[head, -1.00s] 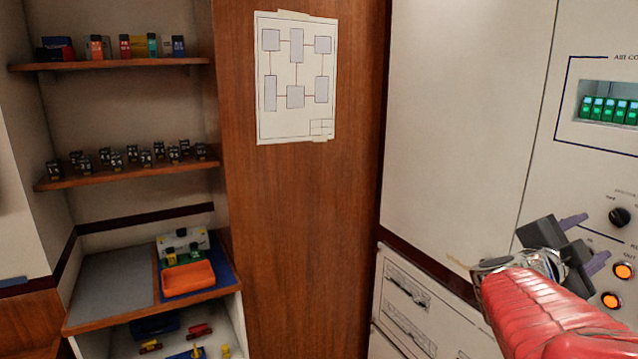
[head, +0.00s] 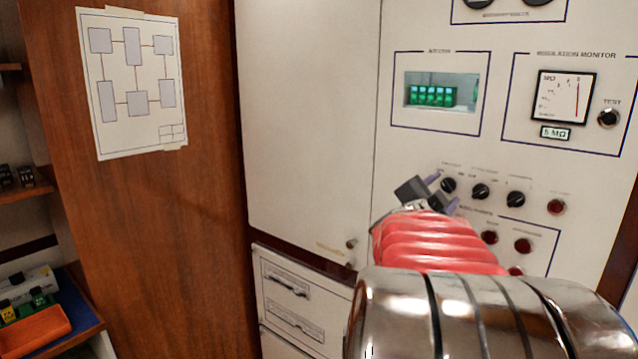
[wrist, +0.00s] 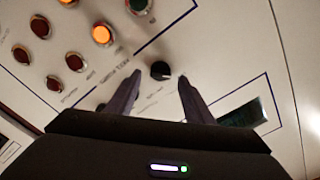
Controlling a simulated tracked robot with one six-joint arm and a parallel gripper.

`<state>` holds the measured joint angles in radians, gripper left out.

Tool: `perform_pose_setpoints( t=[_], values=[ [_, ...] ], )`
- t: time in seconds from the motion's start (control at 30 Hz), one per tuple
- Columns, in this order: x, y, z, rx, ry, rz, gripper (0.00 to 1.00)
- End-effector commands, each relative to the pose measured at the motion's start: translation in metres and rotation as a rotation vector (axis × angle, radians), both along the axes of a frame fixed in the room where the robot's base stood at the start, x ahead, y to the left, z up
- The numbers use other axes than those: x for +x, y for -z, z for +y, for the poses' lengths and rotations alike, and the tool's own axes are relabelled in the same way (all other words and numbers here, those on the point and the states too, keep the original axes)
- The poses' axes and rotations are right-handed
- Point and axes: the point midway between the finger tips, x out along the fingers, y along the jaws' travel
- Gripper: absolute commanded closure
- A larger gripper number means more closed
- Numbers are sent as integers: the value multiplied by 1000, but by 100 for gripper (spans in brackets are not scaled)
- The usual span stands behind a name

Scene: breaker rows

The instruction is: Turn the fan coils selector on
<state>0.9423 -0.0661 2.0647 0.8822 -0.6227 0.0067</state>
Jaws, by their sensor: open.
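Three black selector knobs sit in a row on the white panel in the head view: a left knob (head: 448,185), a middle knob (head: 480,191) and a right knob (head: 516,199). Their labels are too small to read, so I cannot tell which is the fan coils selector. My gripper (head: 442,192) is open close to the left knob. In the wrist view, one black knob (wrist: 160,70) shows between the tips of my open gripper (wrist: 159,79). The fingers hold nothing, and contact with the knob cannot be made out.
Red lamps (head: 522,245) sit below the knobs, partly hidden by my arm. A lit orange lamp (wrist: 102,34) shows in the wrist view. A window with green breakers (head: 431,96) and a meter (head: 563,97) are above. A wooden partition (head: 130,230) stands left.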

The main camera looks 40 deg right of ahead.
Motion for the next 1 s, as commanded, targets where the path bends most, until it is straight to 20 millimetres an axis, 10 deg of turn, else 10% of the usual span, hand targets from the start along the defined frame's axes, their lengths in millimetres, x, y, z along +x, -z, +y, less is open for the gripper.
perform_pose_setpoints(
  t=[0.53,1.0],
  values=[
    [2,0,-18,0,-1,0,53],
    [2,0,-18,1,-2,0,86]
  ],
)
